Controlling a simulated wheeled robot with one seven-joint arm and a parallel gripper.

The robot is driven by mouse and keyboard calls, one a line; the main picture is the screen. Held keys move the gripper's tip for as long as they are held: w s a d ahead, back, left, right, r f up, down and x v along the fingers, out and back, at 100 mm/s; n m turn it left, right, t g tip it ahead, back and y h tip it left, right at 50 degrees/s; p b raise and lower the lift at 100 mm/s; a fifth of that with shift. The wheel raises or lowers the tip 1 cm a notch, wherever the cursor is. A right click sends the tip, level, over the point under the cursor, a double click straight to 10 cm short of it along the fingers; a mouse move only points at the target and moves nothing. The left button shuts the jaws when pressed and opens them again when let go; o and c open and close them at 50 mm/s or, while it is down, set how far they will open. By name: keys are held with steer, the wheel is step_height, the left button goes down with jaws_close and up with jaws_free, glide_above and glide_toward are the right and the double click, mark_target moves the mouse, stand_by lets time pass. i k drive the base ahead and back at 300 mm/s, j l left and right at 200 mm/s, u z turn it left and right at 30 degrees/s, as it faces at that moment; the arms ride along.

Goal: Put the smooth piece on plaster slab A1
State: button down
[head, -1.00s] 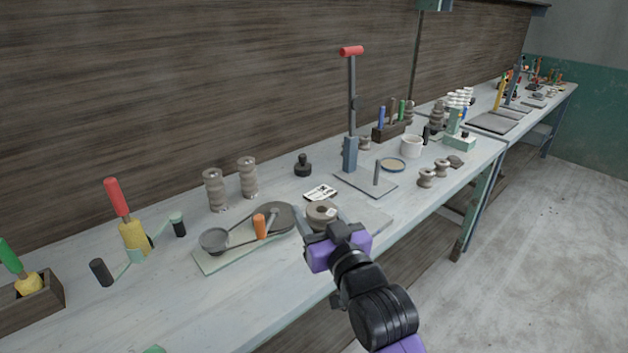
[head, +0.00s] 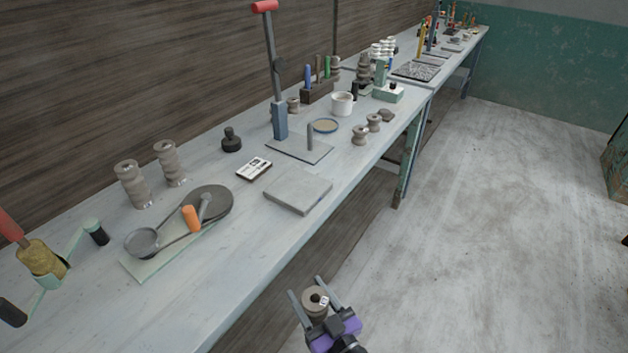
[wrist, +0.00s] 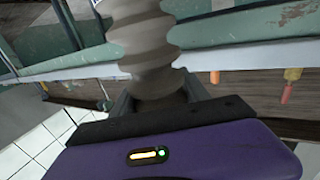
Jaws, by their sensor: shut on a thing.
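My gripper (head: 305,286) is shut on a grey-brown clay piece (head: 308,308), held out in front of the bench with floor behind it in the head view. The piece has a dark hole in its top and a small white label I cannot read. In the wrist view the held piece (wrist: 150,45) has a wavy, ridged side, and its lower end is hidden by my gripper. A bare square grey slab (head: 298,191) lies near the bench's front edge. No mark naming it A1 is legible.
A black-and-white card (head: 253,168) lies beside the slab. A board with a pan and disc (head: 205,203) is to the left. A lever stand (head: 280,120) is behind the slab. Two tall ridged pieces (head: 132,185) (head: 170,163) and two small spools (head: 360,135) stand on the bench.

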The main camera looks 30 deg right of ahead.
mark_target(298, 186)
steer(key=i+j+z, duration=0.25)
steer(key=z, duration=0.15)
steer(key=i+j+z, duration=0.15)
steer(key=j+z, duration=0.25)
steer(key=i+j+z, duration=0.15)
steer(key=j+z, duration=0.65)
steer(key=i+j, duration=0.05)
